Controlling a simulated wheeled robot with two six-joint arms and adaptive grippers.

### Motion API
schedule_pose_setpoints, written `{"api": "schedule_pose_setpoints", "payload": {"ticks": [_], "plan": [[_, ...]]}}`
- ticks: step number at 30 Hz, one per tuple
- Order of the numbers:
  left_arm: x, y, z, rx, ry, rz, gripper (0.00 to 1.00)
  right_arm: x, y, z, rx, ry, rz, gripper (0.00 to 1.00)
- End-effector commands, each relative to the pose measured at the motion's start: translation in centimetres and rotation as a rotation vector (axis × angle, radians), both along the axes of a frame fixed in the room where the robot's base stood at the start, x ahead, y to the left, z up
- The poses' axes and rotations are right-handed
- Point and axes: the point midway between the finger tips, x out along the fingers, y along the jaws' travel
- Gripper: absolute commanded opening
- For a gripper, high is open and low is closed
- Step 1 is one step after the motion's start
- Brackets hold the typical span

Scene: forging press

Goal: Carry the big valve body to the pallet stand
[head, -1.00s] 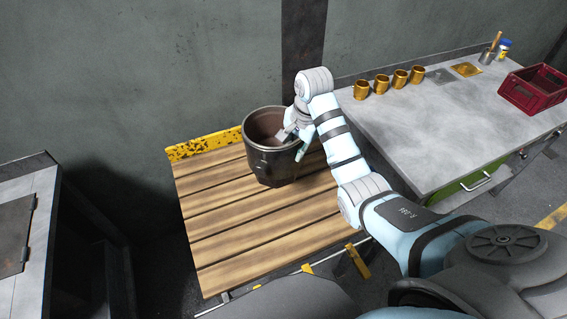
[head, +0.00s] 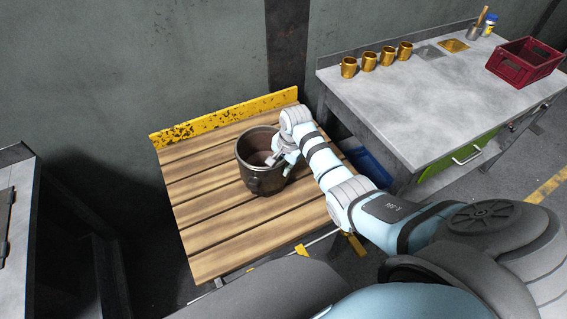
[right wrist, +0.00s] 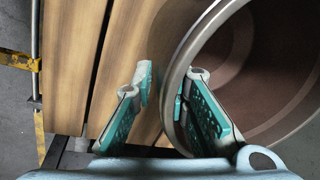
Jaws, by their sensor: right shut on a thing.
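The big valve body (head: 262,180) is a dark metal, open-topped cylinder. It stands upright over the slatted wooden top of the pallet stand (head: 215,240), right of its middle, and looks to be resting on the slats. My right gripper (head: 277,157) is at the right side of its rim. In the right wrist view the right gripper (right wrist: 168,105) is shut on the wall of the valve body (right wrist: 260,70), one finger inside and one outside. The underside of the valve body is hidden. My left gripper is not in view.
A yellow chipped back strip (head: 225,117) edges the stand. A grey workbench (head: 430,100) at right bears several brass mugs (head: 368,61) and a red crate (head: 525,62). A blue box (head: 370,168) is below it. A grey cabinet (head: 18,220) stands at left. The slats left of the valve body are clear.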

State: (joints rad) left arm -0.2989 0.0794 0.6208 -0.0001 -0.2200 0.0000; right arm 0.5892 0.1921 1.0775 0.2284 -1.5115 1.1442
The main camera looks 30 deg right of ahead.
Motion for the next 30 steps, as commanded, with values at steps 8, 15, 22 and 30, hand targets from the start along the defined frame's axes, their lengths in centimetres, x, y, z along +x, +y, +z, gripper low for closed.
{"api": "schedule_pose_setpoints", "payload": {"ticks": [8, 15, 22, 30], "plan": [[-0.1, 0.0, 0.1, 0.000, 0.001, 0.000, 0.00, -0.6, 0.1, -0.5, 0.003, 0.020, 0.001, 0.32], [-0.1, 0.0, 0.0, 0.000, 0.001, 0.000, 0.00, -0.5, 0.0, -0.4, 0.002, 0.016, -0.001, 0.35], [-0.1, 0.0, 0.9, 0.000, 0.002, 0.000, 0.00, -0.6, -0.1, 1.5, 0.002, 0.010, 0.000, 0.35], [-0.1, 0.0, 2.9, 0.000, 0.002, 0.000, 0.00, -1.5, -0.4, 7.5, 0.001, 0.009, 0.000, 0.35]]}}
